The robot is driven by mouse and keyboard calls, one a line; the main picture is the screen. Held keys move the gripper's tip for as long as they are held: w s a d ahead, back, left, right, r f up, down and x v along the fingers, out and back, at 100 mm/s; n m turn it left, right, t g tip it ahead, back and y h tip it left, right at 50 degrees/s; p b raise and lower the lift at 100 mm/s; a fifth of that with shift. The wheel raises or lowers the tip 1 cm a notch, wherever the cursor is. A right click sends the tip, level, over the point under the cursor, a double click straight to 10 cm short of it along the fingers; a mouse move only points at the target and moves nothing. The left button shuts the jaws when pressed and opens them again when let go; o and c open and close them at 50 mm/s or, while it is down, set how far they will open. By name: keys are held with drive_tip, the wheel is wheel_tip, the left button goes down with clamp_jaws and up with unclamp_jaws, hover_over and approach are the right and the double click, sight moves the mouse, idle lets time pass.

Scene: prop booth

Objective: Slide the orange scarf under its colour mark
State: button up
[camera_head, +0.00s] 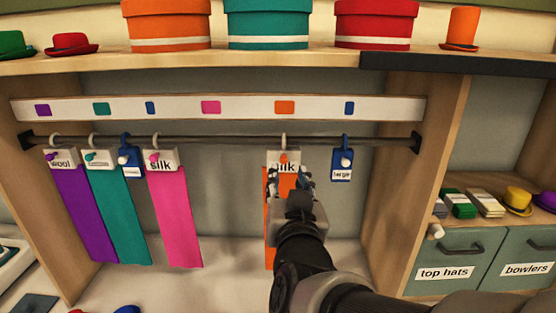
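The orange scarf (269,222) hangs from a white hanger block labelled "silk" (284,156), hooked on the dark rail. The orange mark (285,107) on the white strip is directly above its hook in the picture. My gripper (288,178) is in front of the lower part of the hanger block and the upper scarf. Its fingers show on both sides of the block's lower part, but I cannot tell whether they grip anything. My arm hides much of the scarf.
Purple (84,215), teal (120,218) and pink (174,218) scarves hang at the left, with a blue tag (130,160) between teal and pink. Another blue tag (342,163) hangs right of the orange scarf. The rail (225,139) is clear between pink and orange. A wooden side wall (415,170) stands at the right.

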drive_tip(key=s+d+f+g, duration=0.4)
drive_tip(key=s+f, duration=0.1)
drive_tip(key=s, duration=0.3)
drive_tip(key=s+d+f+g, duration=0.3)
drive_tip(key=s+f+g, duration=0.2)
drive_tip(key=s, duration=0.4)
drive_tip(key=s+d+f+n+g+h, duration=0.1)
drive_tip(key=s+d+f+g, duration=0.3)
drive_tip(key=s, duration=0.5)
drive_tip(key=shift+d+f, duration=0.35)
drive_tip(key=shift+f, duration=0.05)
